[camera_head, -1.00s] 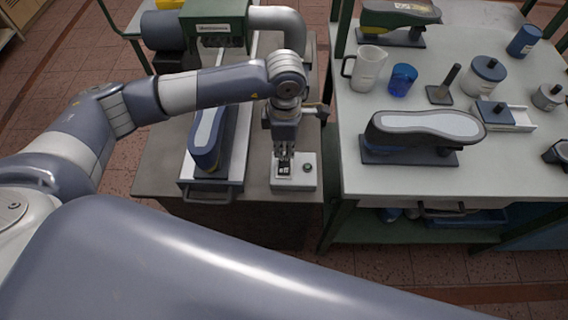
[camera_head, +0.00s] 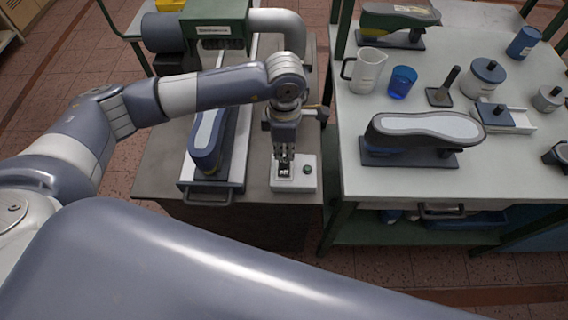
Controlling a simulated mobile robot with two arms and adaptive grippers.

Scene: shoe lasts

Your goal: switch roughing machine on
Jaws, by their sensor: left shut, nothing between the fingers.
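The roughing machine (camera_head: 222,22) has a green housing, a dark motor and a grey duct pipe, and stands at the back of the grey bench. A small white switch box (camera_head: 297,184) sits at the bench's front right, with a dark switch on its left and a green light or button (camera_head: 307,169) on its right. My left gripper (camera_head: 284,160) points down right over the dark switch, shut and empty. Its fingertips partly hide the switch, and I cannot tell whether they touch it. My right gripper is not in view.
A blue shoe last (camera_head: 206,140) with a pale sole lies on the slide left of the switch box. The white table (camera_head: 400,185) at right holds another last (camera_head: 425,127), a white jug (camera_head: 368,70), a blue cup (camera_head: 402,82) and several pots.

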